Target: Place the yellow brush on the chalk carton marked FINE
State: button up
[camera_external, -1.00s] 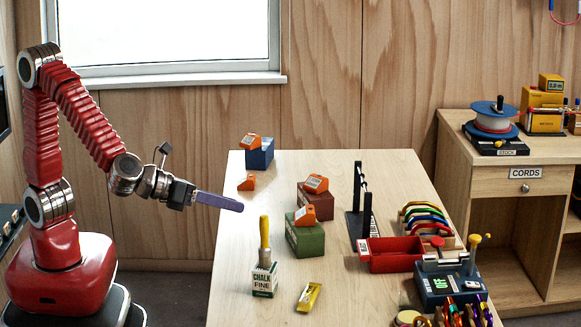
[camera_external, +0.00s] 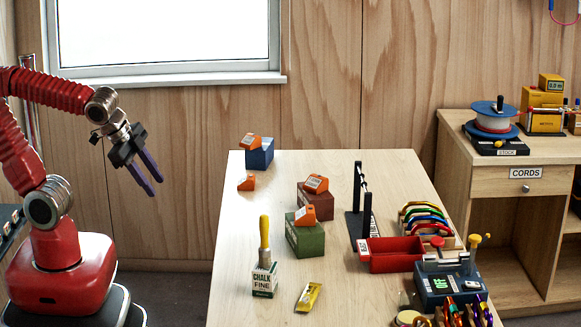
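The yellow brush (camera_external: 264,236) stands upright on top of the chalk carton marked FINE (camera_external: 264,282), near the front left of the table. The carton is white and green, with its label facing the camera. My gripper (camera_external: 153,187) is to the left of the table, clear of its edge, and points down and to the right. Its two purple fingers are apart with nothing between them. It is well away from the brush and the carton.
On the table (camera_external: 245,205) stand blue (camera_external: 260,157), dark red (camera_external: 316,203) and green (camera_external: 305,238) blocks with orange pieces on them. A red tray (camera_external: 391,256) and a black rack (camera_external: 359,210) stand further right.

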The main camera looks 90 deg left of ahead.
jog(key=shift+s+d+r+n+h, duration=0.1)
jog(key=shift+s+d+n+h, duration=0.25)
jog(key=shift+s+n, duration=0.3)
jog(key=shift+s+d+r+n+h, duration=0.1)
jog(key=shift+s+d+n+h, duration=0.3)
jog(key=shift+n, duration=0.5)
jog(key=shift+s+d+r+n+h, duration=0.1)
jog(key=shift+s+d+n+h, duration=0.25)
jog(key=shift+s+n, duration=0.3)
jog(key=shift+w, duration=0.1)
